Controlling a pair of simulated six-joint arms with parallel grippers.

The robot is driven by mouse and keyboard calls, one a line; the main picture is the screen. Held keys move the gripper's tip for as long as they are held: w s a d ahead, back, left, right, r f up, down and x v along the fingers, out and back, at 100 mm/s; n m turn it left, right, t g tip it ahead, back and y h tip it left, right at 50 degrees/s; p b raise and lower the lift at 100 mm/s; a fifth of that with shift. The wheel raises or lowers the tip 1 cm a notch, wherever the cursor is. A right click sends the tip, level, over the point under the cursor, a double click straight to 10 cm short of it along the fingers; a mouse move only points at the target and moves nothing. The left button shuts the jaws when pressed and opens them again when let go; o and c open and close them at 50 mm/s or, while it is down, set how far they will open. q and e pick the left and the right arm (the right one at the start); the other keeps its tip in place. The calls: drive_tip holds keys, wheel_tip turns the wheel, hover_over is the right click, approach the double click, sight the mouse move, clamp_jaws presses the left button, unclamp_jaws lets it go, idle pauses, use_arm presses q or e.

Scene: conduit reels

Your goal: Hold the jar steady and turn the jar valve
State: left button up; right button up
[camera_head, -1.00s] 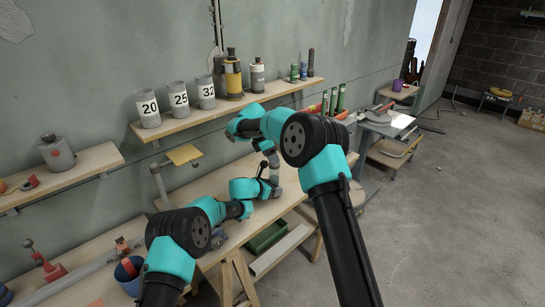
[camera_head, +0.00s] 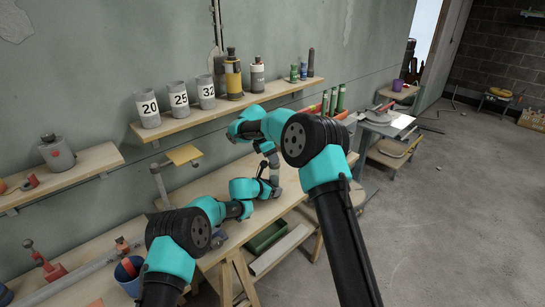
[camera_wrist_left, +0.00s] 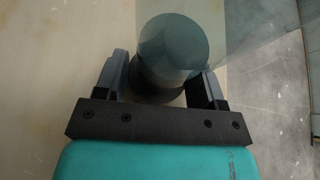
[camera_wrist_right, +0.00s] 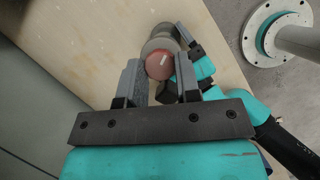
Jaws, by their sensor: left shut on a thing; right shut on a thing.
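The jar is a grey cylinder on the wooden bench; in the left wrist view the jar (camera_wrist_left: 172,55) stands between my left fingers. My left gripper (camera_wrist_left: 162,85) is shut on its body from the side. In the right wrist view the round red jar valve (camera_wrist_right: 160,65), with a small white mark, sits on top of the jar (camera_wrist_right: 157,43). My right gripper (camera_wrist_right: 160,80) is over it with a finger on each side, shut on the valve. In the head view the jar is small and partly hidden by my grippers.
The bench (camera_head: 230,243) is bare in front of the jar, with a green bin (camera_head: 266,238) below its front edge. A wall shelf (camera_head: 225,108) holds numbered grey cups and bottles. A small yellow plate on a stand (camera_head: 183,154) rises behind the left arm.

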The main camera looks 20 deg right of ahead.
drive_tip(key=shift+w+m+g+y, duration=0.15)
drive_tip(key=shift+m+g, duration=0.25)
drive_tip(key=shift+m, duration=0.75)
drive_tip(key=shift+m+g+y, duration=0.15)
drive_tip(key=shift+m+g, duration=0.25)
drive_tip(key=shift+m, duration=0.75)
drive_tip(key=o, duration=0.9)
drive_tip(key=shift+o, duration=0.2)
drive_tip(key=v, duration=1.2)
drive_tip(key=shift+d, duration=0.1)
use_arm(q)
drive_tip(key=o, duration=0.8)
